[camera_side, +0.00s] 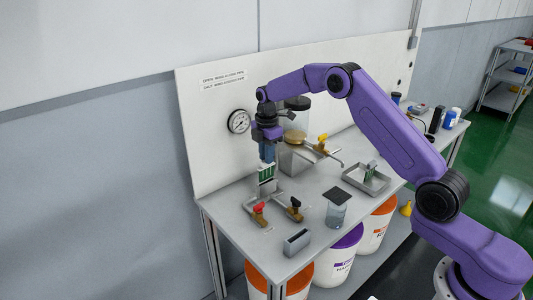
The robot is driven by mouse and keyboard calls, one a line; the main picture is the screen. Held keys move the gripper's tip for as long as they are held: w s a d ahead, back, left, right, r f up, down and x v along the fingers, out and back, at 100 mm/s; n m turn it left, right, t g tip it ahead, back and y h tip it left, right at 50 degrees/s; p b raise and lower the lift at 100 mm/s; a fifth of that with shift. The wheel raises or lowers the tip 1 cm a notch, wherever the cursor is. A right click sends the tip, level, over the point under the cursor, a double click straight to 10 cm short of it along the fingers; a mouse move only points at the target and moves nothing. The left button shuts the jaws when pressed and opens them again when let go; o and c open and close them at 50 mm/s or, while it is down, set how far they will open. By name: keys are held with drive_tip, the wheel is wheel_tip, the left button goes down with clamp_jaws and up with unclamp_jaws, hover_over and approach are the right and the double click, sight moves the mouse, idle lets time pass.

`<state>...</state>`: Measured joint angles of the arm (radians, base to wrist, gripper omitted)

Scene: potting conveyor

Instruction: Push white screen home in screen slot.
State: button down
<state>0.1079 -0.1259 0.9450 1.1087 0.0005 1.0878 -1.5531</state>
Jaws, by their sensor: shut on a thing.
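My gripper (268,161) points straight down at the left part of the bench. It is shut on a small piece with white and green parts, which I take for the white screen (266,172). The screen is upright, directly above or partly in a grey upright holder, which I take for the screen slot (267,187). The picture is too small to tell how deep the screen sits. The fingers hide its upper part.
A red-handled valve (259,209) and a black-handled valve (295,205) stand just in front of the holder. A grey box (297,242), a lidded beaker (336,212) and a metal tray (366,181) stand on the bench. A back panel (215,125) with a gauge (238,121) rises close behind.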

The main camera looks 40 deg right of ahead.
sight(266, 168)
drive_tip(key=shift+f, duration=2.85)
drive_tip(key=c, duration=1)
unclamp_jaws()
drive_tip(key=shift+r, duration=8.7)
